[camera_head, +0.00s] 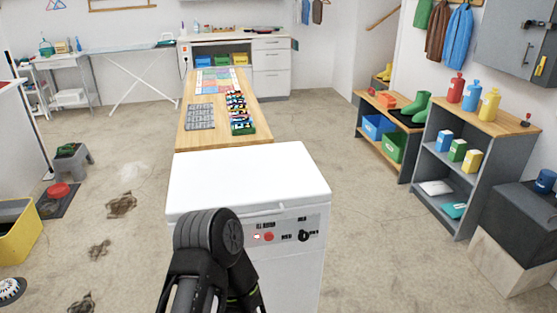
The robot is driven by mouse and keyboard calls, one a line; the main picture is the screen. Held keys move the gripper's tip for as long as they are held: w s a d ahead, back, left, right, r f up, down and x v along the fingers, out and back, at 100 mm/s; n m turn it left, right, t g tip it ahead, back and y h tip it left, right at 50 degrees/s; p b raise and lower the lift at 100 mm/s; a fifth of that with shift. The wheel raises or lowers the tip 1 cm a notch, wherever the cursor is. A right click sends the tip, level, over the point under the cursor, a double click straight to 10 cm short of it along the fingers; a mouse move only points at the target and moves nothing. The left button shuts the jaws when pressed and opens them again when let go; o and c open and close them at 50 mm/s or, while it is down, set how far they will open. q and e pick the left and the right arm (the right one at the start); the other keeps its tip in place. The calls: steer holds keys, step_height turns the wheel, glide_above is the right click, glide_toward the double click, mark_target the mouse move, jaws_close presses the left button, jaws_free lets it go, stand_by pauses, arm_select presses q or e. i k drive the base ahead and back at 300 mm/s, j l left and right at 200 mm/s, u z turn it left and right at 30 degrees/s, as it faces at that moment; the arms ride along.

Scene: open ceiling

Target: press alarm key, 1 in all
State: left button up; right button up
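A white chest-like appliance (248,178) with a flat lid stands in front of me. Its front carries a grey control panel (286,247) with a red round button (268,237), a small pale-and-red mark or light just left of it, and a black knob (304,236) to the right. Small dark labels sit near them, too blurred to read surely. I cannot tell for sure which control is the alarm key. A black link of one of my arms rises from the bottom, left of the button, and covers the panel's left part. I see no fingertips of either gripper.
A long wooden table (255,116) with colored items extends behind the appliance. Shelves (439,192) with bottles and boxes stand at right, beside a dark box (515,215). Floor in front of the panel's right side looks clear.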

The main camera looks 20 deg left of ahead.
mark_target(269, 236)
steer(key=u, duration=1.05)
